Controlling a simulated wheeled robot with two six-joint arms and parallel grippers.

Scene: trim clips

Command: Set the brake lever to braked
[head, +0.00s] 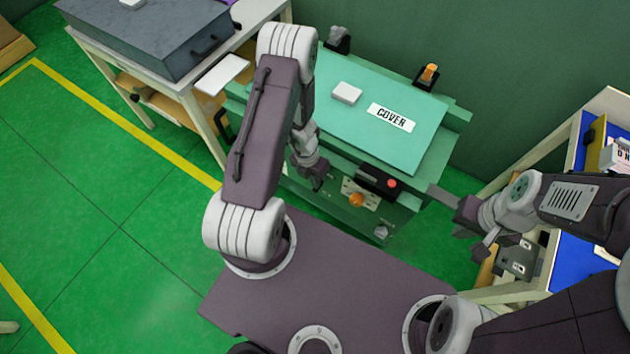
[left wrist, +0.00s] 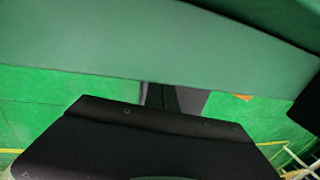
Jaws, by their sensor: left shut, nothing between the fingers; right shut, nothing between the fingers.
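A green cart or cabinet (head: 440,165) with a sheet marked "COVER" (head: 391,117) stands in front of me in the head view. On its near side are an orange knob (head: 356,199) on a pale plate and a black box with a red button (head: 392,183). I cannot tell for sure which part is the brake lever; the orange knob may belong to it. My left gripper (head: 318,184) is shut and empty, just left of the pale plate. A small orange bit (left wrist: 243,97) shows in the left wrist view. My right gripper (head: 468,220) is shut and empty, right of the cart.
An orange-topped fitting (head: 428,75) sits at the cart's back edge, and a white block (head: 347,93) lies on top. A bench with a grey case (head: 150,35) stands at the left. A blue-topped table (head: 575,265) stands at the right.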

